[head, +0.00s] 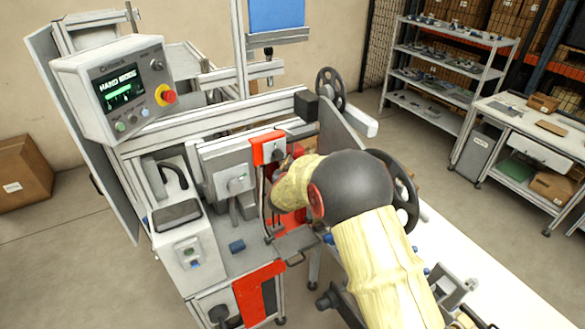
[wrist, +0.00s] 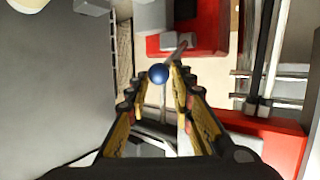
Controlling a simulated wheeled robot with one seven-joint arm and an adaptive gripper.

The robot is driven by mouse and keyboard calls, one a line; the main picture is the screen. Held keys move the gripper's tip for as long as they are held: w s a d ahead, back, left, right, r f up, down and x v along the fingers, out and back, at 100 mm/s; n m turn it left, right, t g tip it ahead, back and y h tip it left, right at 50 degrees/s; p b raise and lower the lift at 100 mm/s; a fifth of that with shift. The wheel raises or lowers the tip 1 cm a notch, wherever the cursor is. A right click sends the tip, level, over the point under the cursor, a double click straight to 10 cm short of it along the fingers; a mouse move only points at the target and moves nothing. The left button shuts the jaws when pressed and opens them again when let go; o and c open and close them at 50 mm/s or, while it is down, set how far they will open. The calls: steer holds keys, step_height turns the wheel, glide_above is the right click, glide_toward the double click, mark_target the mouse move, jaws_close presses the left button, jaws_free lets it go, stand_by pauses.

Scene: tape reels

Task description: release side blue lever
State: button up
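The side lever shows in the wrist view as a blue ball knob (wrist: 158,74) on a thin rod that runs up and right towards a red machine part (wrist: 205,30). My gripper (wrist: 157,82) is open, its yellow-and-black fingers on either side of the knob. The knob appears between or just beyond the fingertips, with a visible gap on the left and a narrower one on the right. I cannot tell its exact depth. In the head view, my cream-covered arm reaches into the machine beside the red bracket (head: 267,148), and hides the lever and my fingers.
A grey panel (wrist: 55,90) fills the left of the wrist view; metal rods and a red plate (wrist: 265,140) lie right. In the head view, a control box (head: 115,85), black handwheel (head: 331,88) and white table (head: 480,265) surround the arm. Open floor lies left.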

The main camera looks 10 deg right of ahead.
steer(key=o, duration=0.3)
steer(key=shift+s+f, duration=0.1)
steer(key=shift+f, duration=0.15)
steer(key=shift+o, duration=0.2)
steer(key=v, duration=1.2)
